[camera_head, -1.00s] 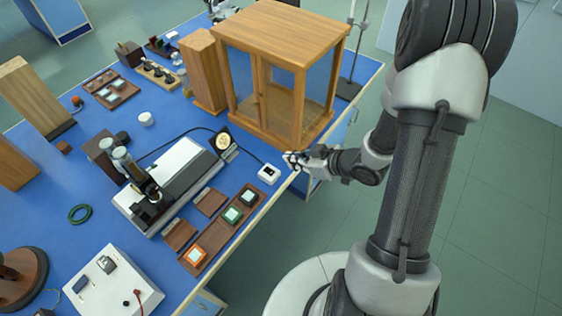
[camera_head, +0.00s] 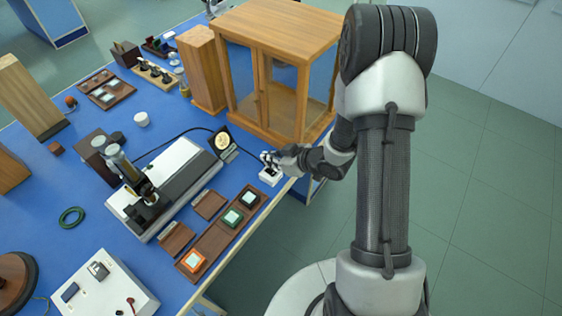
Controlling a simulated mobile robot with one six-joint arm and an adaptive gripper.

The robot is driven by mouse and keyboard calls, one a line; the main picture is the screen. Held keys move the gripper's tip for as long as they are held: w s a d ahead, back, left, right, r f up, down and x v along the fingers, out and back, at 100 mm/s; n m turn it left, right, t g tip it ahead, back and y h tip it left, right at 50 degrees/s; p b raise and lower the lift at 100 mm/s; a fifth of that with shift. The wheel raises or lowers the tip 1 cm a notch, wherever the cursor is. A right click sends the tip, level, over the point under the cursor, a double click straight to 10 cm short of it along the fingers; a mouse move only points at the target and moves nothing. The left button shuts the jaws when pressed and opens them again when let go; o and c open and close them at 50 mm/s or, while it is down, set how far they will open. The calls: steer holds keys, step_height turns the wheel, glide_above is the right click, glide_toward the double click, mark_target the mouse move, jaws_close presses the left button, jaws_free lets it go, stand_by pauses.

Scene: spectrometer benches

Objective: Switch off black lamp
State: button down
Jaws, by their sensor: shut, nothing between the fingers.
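The black lamp (camera_head: 222,141) stands on the blue bench, a dark square plate with a round, pale yellow face. A dark cable runs from beside it toward a small white switch box (camera_head: 268,177) near the bench's right edge. My gripper (camera_head: 267,163) is shut and empty. It is at the switch box, over its upper part, and partly hides it. I cannot tell whether the fingertips touch the switch or which way it is set.
A wooden cabinet with glass panes (camera_head: 274,72) stands just behind my gripper. A grey and white instrument (camera_head: 168,190) lies left of the lamp. A wooden tray (camera_head: 217,233) with several coloured square pieces lies in front. Open floor is to the right.

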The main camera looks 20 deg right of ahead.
mark_target(266, 170)
step_height(266, 170, down, 3)
steer(key=shift+b, duration=0.45)
steer(key=shift+w, duration=0.1)
steer(key=shift+f, duration=0.1)
steer(key=shift+w+a+f, duration=0.1)
steer(key=shift+a+f, duration=0.1)
steer(key=shift+f, duration=0.05)
steer(key=shift+d+f, duration=0.1)
steer(key=shift+s+d+f, duration=0.15)
steer(key=shift+s+d, duration=0.25)
steer(key=shift+s, duration=0.4)
